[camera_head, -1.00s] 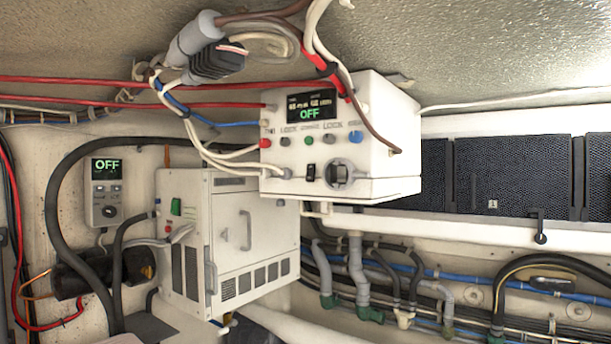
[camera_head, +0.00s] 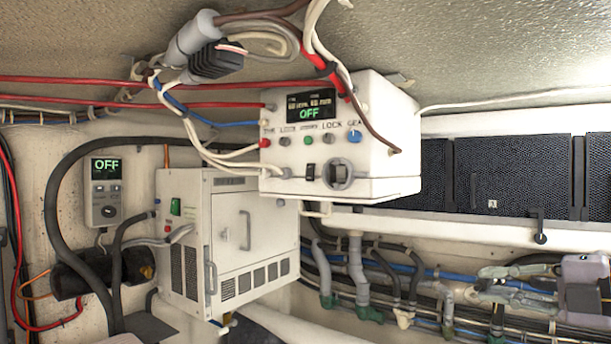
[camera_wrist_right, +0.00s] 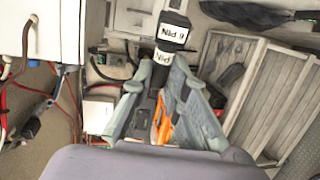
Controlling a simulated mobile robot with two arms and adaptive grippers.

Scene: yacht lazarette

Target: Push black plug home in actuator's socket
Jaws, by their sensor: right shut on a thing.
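My right gripper (camera_head: 478,285) comes in at the lower right of the head view, in front of the pipes. In the right wrist view its grey fingers (camera_wrist_right: 163,75) are shut on a black plug (camera_wrist_right: 171,27) with white labels, its end pointing up the picture. I cannot make out the plug in the head view. I cannot identify the actuator or its socket for certain. A dark cylindrical unit (camera_head: 70,277) sits at lower left in the head view. My left gripper is not in view.
A white control box (camera_head: 400,187) reading OFF hangs in the middle, with cables above. A pale vented unit (camera_head: 262,222) stands below it. A small OFF panel (camera_head: 106,210) is on the left wall. Hoses and pipes (camera_head: 355,265) run along the lower right.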

